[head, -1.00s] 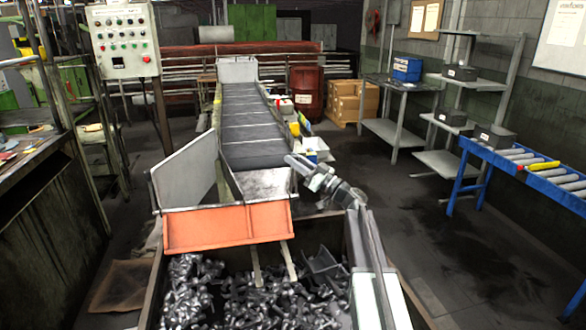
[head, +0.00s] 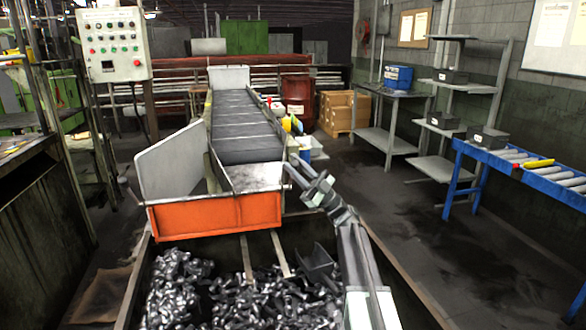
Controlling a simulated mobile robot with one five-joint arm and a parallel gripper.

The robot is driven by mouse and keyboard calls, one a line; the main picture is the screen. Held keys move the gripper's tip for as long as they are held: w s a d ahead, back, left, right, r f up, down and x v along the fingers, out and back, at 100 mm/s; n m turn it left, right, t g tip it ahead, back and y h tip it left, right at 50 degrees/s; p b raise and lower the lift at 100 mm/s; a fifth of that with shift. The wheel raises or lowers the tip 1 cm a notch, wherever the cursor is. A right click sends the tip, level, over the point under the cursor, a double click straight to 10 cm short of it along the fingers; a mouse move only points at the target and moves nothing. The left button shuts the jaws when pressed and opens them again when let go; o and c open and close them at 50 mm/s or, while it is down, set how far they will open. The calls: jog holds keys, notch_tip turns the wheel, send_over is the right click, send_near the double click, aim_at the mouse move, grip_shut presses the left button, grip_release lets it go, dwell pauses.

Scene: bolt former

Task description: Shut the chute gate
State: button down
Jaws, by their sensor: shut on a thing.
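The chute gate (head: 215,216) is an orange panel across the lower front end of the conveyor chute (head: 255,178). It stands nearly upright below the chute's mouth, above a bin of metal parts. My gripper (head: 291,168) reaches in from the lower right to the right side of the chute's end, just above the gate's right corner. It is shut; its fingertips are small, and the part of the gate between them cannot be made out.
A bin (head: 395,290) full of loose bolts (head: 225,295) lies under the chute. A grey side plate (head: 172,165) flares out on the chute's left. A control box (head: 113,44) stands at the left. A blue roller conveyor (head: 520,168) is at the right, with open floor between.

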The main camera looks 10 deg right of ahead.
jog(key=shift+s+f+n+g, duration=0.15)
jog(key=shift+s+n+g, duration=0.05)
jog(key=shift+n+g, duration=0.25)
jog(key=shift+s, duration=0.1)
jog(key=c, duration=1.2)
grip_release()
jog(key=b+v, duration=0.6)
jog(key=v, duration=0.1)
jog(key=shift+d+f, duration=0.2)
jog(key=shift+f, duration=0.2)
